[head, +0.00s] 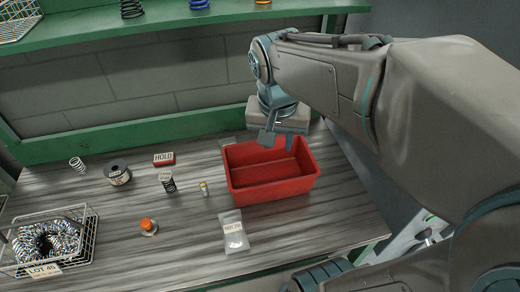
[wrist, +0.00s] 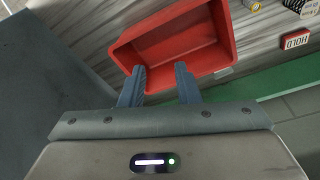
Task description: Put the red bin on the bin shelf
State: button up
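The red bin (head: 271,188) stands upright and empty on the grey wood-grain bench, right of the small parts. In the wrist view the red bin (wrist: 180,42) is just beyond my fingertips. My gripper (head: 279,141) is at the bin's back rim, pointing down. In the wrist view my gripper (wrist: 159,75) has its two fingers well apart, overlapping the near rim in the picture. I cannot tell whether the fingers touch the bin. A green shelf (head: 190,23) runs above the back of the bench. No label shows whether it is the bin shelf.
A HOLD block (head: 164,159), a spool (head: 118,175), springs and a small bag (head: 234,232) lie left and in front of the bin. A wire basket (head: 85,245) of coils stands at the left. Coloured springs stand on the shelf. A green rail (head: 150,133) backs the bench.

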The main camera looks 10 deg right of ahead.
jog(key=w+a+f+m+g+h+b, duration=0.1)
jog(key=w+f+m+g+h+b, duration=0.2)
jog(key=w+m, duration=0.45)
jog(key=m+b, duration=0.5)
jog(key=m, duration=0.1)
send_near(262, 158)
jog(key=shift+h, duration=0.3)
jog(key=x, duration=0.3)
jog(key=d+x, duration=0.1)
jog(key=x, duration=0.2)
jog(key=shift+f+b, duration=0.1)
jog(key=shift+b, duration=0.25)
jog(key=shift+d+f, duration=0.2)
jog(key=shift+f, duration=0.15)
grip_shut()
